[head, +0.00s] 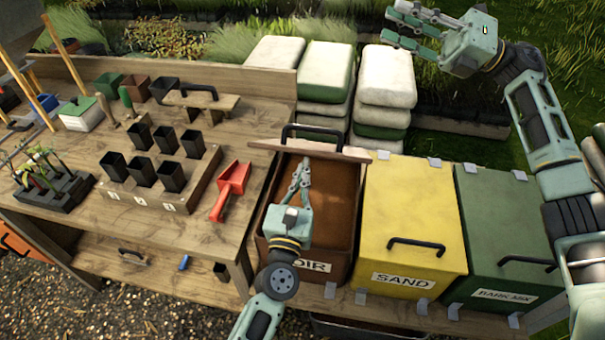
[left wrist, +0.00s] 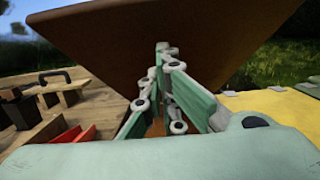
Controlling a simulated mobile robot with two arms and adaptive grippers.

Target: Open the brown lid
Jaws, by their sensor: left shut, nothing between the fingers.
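The brown lid (head: 345,153) is raised at the back of the brown bin, seen nearly edge-on in the head view, with its dark handle (head: 311,129) on the far side. Its underside (left wrist: 190,35) fills the top of the left wrist view. The bin (head: 341,262) is open and shows brown contents. My left gripper (head: 301,170) is shut and empty over the bin opening, its fingertips pointing at the lid's underside. The fingers (left wrist: 167,60) also show in the left wrist view. I cannot tell whether they touch the lid. My right gripper (head: 412,27) is open and empty, high at the upper right.
A yellow sand bin (head: 408,205) and a green bin (head: 500,215) stand to the right, both lidded. On the workbench to the left are a red scoop (head: 232,185), black pots (head: 172,175) in a wooden holder and seedlings (head: 45,170). Stacked sacks (head: 325,75) stand behind.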

